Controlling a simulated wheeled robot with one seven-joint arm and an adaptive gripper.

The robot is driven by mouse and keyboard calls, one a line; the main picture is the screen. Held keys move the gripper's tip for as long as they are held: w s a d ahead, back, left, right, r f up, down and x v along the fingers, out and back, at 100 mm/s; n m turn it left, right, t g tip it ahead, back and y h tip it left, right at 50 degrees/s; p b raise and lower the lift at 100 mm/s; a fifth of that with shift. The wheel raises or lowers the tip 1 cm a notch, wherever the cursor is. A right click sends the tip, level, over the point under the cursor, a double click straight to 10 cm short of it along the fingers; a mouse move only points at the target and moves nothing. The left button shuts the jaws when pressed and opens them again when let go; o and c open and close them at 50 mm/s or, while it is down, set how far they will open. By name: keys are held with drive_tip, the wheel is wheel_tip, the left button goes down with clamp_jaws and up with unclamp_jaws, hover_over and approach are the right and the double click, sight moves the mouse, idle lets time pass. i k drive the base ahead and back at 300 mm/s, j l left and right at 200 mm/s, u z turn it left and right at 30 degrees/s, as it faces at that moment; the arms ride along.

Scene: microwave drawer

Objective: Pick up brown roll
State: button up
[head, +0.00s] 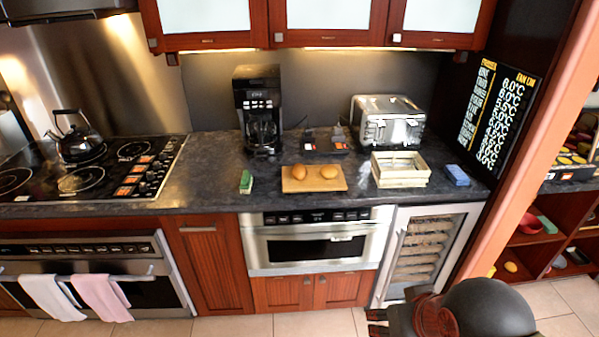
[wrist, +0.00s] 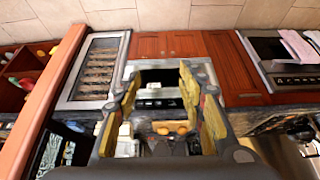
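Two brown rolls lie side by side on a wooden board (head: 314,186) on the dark counter. The left roll (head: 299,171) and right roll (head: 329,171) show in the head view. Small and upside down in the wrist view, they appear as two orange-brown shapes (wrist: 182,129) framed between my fingers. My gripper (wrist: 160,76) is open and empty, its fingers spread wide. In the head view only part of my gripper (head: 376,322) shows at the bottom right, in front of the cabinets and well short of the rolls.
A coffee maker (head: 259,110) stands behind the board and a toaster (head: 388,122) at the back right. A drawer microwave (head: 317,246) is below the counter. Bare counter lies left of the sponge.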

sight(298, 171)
drive_tip(key=i+j+z, duration=0.4)
drive_tip(key=j, duration=0.15)
drive_tip(key=i+j+z, duration=0.15)
drive_tip(key=j, duration=0.2)
drive_tip(key=i+j+z, duration=0.2)
drive_tip(key=j, duration=0.15)
drive_tip(key=i+j+z, duration=0.2)
drive_tip(key=j, duration=0.15)
drive_tip(key=j+z, duration=0.2)
drive_tip(key=j, duration=0.2)
